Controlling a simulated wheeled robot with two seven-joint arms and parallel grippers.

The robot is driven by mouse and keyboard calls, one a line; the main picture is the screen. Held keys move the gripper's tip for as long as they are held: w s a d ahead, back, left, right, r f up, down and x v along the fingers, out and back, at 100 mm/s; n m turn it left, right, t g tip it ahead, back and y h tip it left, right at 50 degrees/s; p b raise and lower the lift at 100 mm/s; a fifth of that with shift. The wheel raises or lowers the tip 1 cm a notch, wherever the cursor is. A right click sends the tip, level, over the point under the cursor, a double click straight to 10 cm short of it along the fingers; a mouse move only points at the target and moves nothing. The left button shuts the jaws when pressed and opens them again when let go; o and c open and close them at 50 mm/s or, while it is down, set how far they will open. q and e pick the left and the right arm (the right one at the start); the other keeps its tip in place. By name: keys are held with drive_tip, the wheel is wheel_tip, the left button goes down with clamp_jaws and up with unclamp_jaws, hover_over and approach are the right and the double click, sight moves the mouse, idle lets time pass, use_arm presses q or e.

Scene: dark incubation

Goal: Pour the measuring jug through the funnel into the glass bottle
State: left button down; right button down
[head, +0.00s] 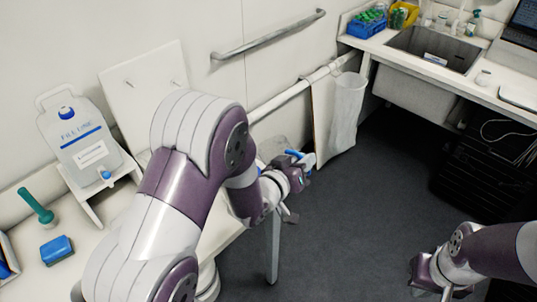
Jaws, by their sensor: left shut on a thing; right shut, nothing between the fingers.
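My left arm reaches across the middle of the view, and its gripper (304,169) is out over the far end of the white bench, above the grey floor. It is shut on a small blue thing (295,153), mostly hidden by the gripper, and I cannot tell whether this is part of the measuring jug. A pale, see-through shape (271,148) shows just behind the wrist, too unclear to name. I cannot make out the funnel or the glass bottle. My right gripper (432,287) is shut and empty, low over the floor at bottom right.
A white carboy (80,145) with a blue cap and tap stands on a stand at left. A sink counter (440,72) stands at upper right. Dark floor between is clear.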

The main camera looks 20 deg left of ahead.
use_arm(q)
drive_tip(key=shift+w+d+f+m+g, duration=0.1)
drive_tip(key=shift+d+f+m+g, duration=0.2)
drive_tip(key=shift+d+f+m, duration=0.35)
drive_tip(key=shift+n, duration=0.25)
drive_tip(key=shift+d+f+b, duration=0.1)
drive_tip(key=shift+f+b, duration=0.2)
drive_tip(key=shift+b, duration=0.05)
drive_tip(key=f, duration=0.1)
drive_tip(key=f+m+y+b, duration=0.1)
drive_tip(key=d+f+m+y+b, duration=0.1)
drive_tip(key=f, duration=0.1)
drive_tip(key=shift+f+g, duration=0.1)
drive_tip(key=shift+g, duration=0.3)
drive_tip(key=shift+a, duration=0.1)
